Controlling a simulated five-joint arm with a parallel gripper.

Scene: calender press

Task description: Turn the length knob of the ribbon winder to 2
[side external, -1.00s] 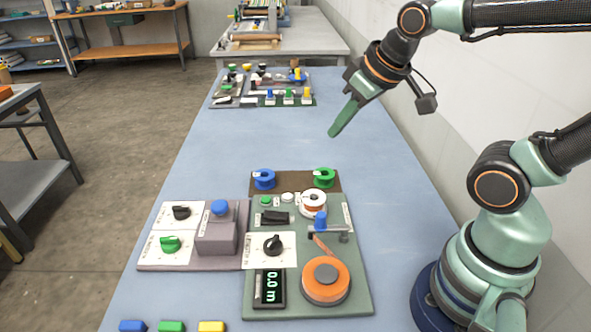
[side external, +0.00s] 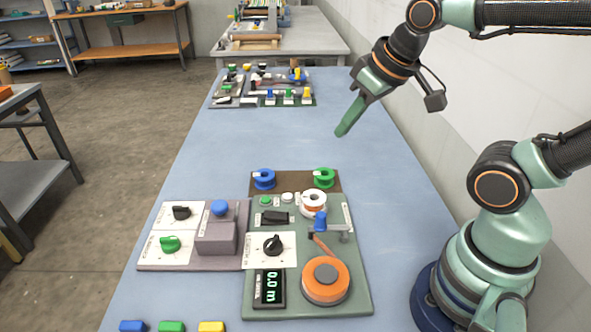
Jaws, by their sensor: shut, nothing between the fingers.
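The ribbon winder (side external: 350,295) is a green panel on the blue table. It carries an orange reel (side external: 326,281) and a small display (side external: 269,288) reading 0.0 m. A black knob (side external: 272,244) sits on a white plate at its left; this looks like the length knob, but its lettering is too small to read. My gripper (side external: 341,133) is shut and empty, pointing down and left above the table, well behind the winder and apart from it.
Left of the winder is a grey panel (side external: 197,262) with a black knob (side external: 181,212), a green knob (side external: 169,244) and a blue button (side external: 220,208). Blue (side external: 264,179) and green (side external: 325,178) spools stand behind. Coloured blocks (side external: 171,326) lie in front. The middle table is clear.

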